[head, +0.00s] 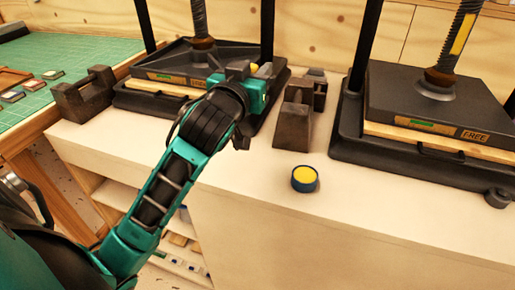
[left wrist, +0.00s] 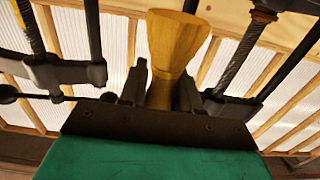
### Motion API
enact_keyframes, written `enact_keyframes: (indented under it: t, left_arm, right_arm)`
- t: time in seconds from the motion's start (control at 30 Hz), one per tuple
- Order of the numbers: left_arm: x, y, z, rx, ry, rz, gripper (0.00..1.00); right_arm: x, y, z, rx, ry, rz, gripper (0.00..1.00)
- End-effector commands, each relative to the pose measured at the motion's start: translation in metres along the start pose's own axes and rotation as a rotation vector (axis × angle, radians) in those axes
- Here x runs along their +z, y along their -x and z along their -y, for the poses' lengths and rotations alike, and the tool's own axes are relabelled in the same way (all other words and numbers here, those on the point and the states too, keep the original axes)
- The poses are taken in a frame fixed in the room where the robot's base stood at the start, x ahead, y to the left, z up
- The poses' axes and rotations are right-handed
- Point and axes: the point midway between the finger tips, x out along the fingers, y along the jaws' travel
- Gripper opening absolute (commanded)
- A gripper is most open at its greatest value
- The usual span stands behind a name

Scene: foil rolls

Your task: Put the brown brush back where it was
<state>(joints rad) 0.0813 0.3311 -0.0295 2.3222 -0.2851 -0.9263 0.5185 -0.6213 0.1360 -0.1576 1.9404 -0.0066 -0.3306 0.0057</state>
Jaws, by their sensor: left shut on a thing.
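My left gripper (head: 248,72) is over the front right of the left press in the head view, by the press's right post. In the left wrist view the gripper (left wrist: 160,92) is shut on the brown brush (left wrist: 173,42), a yellow-brown wooden piece that flares toward its far end. The brush stands up between the two dark fingers; its lower part is hidden by the gripper. In the head view only a small yellow bit of it shows at the gripper. My right gripper is not in view.
A left press (head: 150,98) and a right press (head: 440,148) stand on the pale bench (head: 245,185). Dark metal blocks (head: 292,122) stand between them, another (head: 85,95) at left. A blue-rimmed yellow pot (head: 304,178) is in front.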

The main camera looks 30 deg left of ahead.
Motion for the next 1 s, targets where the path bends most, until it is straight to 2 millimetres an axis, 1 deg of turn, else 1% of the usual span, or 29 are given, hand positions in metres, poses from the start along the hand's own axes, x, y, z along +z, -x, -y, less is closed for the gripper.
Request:
enact_keyframes:
  t: [0.03,0.3,0.4,0.5,0.6,0.77,0.9,1.0]
  left_arm:
    - [0.012,0.0,0.0,0.0,0.002,0.01,0.02]
    - [0.085,0.001,0.0,0.0,-0.002,0.012,0.02]
    - [0.111,0.001,0.0,0.0,-0.001,0.011,0.02]
    - [0.133,0.001,0.0,0.0,-0.002,0.006,0.02]
    - [0.147,0.001,0.0,0.001,-0.003,0.005,0.02]
    - [0.158,0.001,0.0,0.0,-0.003,0.004,0.02]
    - [0.182,0.001,0.0,0.0,-0.003,0.004,0.02]
    - [0.192,0.001,0.0,0.001,-0.002,0.003,0.02]
  right_arm:
    - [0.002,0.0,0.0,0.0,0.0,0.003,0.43]
    - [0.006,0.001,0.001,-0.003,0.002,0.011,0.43]
    - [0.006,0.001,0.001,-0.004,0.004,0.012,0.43]
    - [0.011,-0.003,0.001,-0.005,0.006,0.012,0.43]
    - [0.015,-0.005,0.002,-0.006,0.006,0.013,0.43]
    - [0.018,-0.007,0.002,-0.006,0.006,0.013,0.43]
    - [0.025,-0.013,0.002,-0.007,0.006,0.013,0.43]
    - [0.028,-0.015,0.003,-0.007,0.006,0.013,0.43]
